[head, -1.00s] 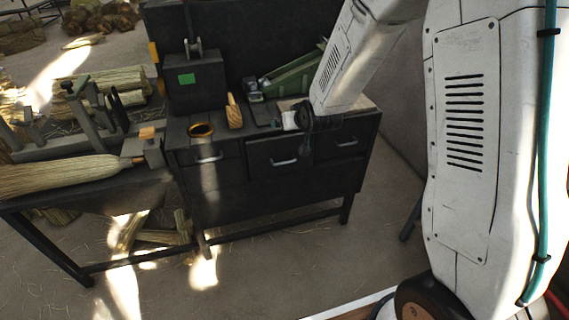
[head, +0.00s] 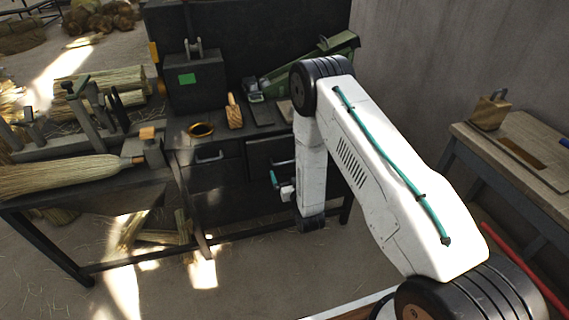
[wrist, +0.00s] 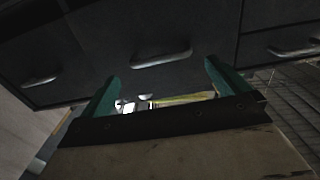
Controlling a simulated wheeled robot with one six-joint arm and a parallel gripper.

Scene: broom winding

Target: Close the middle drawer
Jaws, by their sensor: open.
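The middle drawer (head: 259,150) is in the dark workbench, its dark front partly hidden by my arm in the head view. In the head view I cannot tell clearly how far it stands out. In the wrist view the drawer front (wrist: 150,25) fills the upper middle, with its metal handle (wrist: 161,58) near the centre. My gripper (head: 277,170) is in front of this drawer, with teal fingers apart and nothing between them. In the wrist view the gripper (wrist: 161,72) has its fingertips to either side of and slightly below the handle; contact cannot be told.
The left drawer (head: 212,172) has its own handle, and another drawer handle (wrist: 293,48) shows at right in the wrist view. A brass ring (head: 201,130) and a wooden block (head: 234,112) lie on the bench. A wooden table (head: 520,150) stands at right.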

